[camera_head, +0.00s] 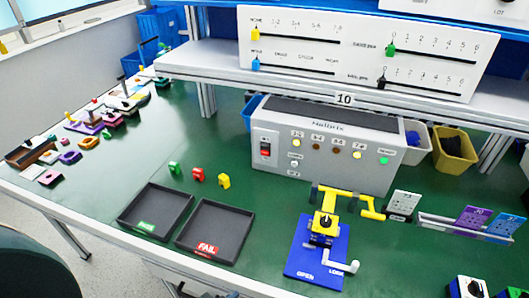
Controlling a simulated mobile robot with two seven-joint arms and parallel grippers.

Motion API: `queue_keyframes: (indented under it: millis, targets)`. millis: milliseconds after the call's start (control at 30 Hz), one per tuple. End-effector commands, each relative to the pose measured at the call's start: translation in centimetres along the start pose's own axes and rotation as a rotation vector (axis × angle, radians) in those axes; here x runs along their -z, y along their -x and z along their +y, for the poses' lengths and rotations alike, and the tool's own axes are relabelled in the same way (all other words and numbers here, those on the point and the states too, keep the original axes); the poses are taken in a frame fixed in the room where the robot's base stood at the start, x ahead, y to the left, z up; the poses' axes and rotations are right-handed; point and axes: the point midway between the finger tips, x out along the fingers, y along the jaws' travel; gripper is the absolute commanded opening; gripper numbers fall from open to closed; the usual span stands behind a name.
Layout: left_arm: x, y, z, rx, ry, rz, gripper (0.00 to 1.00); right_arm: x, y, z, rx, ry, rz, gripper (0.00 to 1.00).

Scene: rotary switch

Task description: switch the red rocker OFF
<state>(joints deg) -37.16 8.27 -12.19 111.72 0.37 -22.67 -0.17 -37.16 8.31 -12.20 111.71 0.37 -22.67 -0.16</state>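The red rocker (265,150) sits in a dark frame at the left end of the front panel of a grey box (330,172). The box stands on the green table below the shelf. The rocker is too small for me to tell which way it is tipped. Nothing covers it. Neither of my grippers shows in the head view.
Several round lamps or buttons line the panel, with a green one (384,160) at right. Two black trays (213,231) and a blue-based yellow clamp (320,240) stand in front. Green, red and yellow pieces (197,175) stand left. A shelf (215,62) overhangs behind.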

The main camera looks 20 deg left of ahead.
Motion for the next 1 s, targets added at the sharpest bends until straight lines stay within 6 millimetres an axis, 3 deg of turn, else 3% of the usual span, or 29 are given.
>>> queue_keyframes:
  millis: [267, 1000]
  targets:
    - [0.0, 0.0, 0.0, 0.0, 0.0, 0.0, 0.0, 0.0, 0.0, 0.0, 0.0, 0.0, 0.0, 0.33]
    - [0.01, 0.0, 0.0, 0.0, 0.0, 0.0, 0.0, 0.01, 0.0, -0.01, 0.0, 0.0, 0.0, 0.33]
